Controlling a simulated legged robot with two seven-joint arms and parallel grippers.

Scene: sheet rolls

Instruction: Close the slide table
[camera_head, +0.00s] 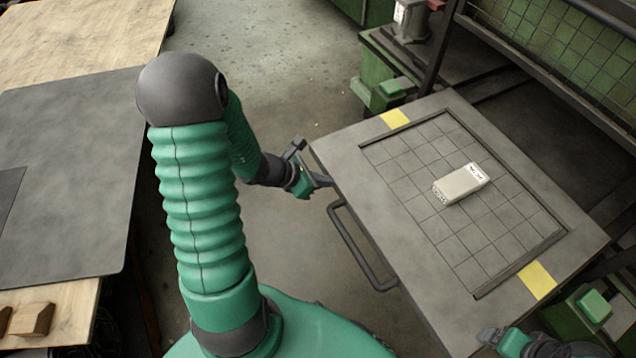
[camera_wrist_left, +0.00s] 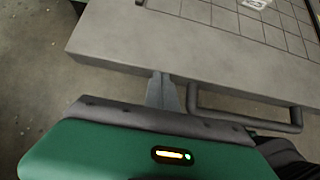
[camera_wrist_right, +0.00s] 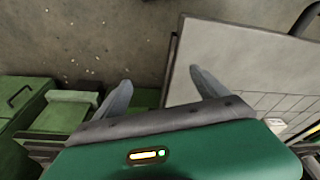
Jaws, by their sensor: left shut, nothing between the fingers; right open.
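The slide table (camera_head: 345,150) is a grey slab with a tiled grid area and two yellow marks, at the right of the head view. Its dark bar handle (camera_head: 362,252) runs along the near left edge; the handle also shows in the left wrist view (camera_wrist_left: 245,113). My left gripper (camera_head: 316,180) is shut and empty at that edge, by the handle's far end. In the left wrist view its fingertips (camera_wrist_left: 162,82) meet the slab's edge; I cannot tell if they touch. My right gripper (camera_wrist_right: 163,88) is open and empty by the slab's border.
A pale box (camera_head: 461,185) with a label lies on the grid. A green machine frame (camera_head: 560,45) stands behind the table. At the left is a wooden bench (camera_head: 90,30) with a dark mat (camera_head: 70,160). Bare floor (camera_head: 270,60) lies between bench and table.

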